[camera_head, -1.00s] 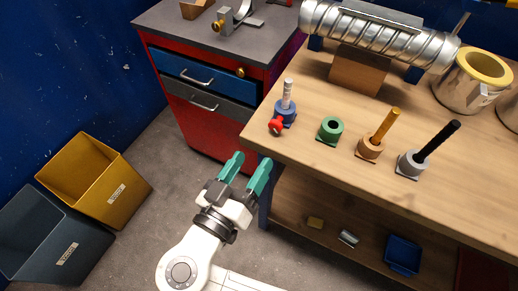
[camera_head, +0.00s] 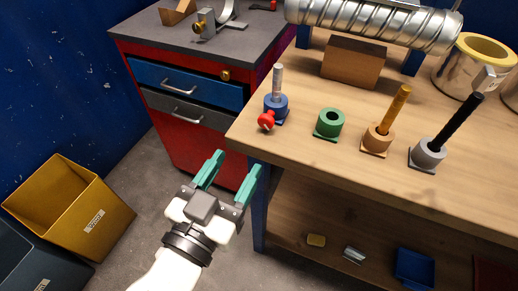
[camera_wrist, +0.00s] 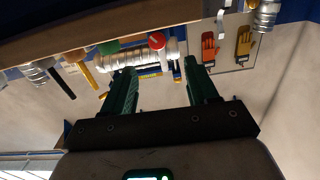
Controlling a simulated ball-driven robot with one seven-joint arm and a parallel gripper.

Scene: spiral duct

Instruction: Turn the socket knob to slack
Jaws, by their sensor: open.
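The blue socket (camera_head: 276,108) stands on the workbench near its left front corner, with a grey rod (camera_head: 277,82) upright in it. Its red knob (camera_head: 266,121) sticks out at the front left. In the wrist view the red knob (camera_wrist: 157,41) shows beyond the fingers, slightly above and between them. My gripper (camera_head: 234,172) is open and empty, with green fingers. In the head view it is in front of the bench's left corner, below and left of the knob, and apart from it.
A green socket (camera_head: 329,123), an orange socket with a yellow rod (camera_head: 378,138) and a grey socket with a black rod (camera_head: 427,153) stand to the right. A spiral duct (camera_head: 375,22) lies behind. The bench edge (camera_head: 300,166) is close to my gripper. A red cabinet (camera_head: 200,140) stands left.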

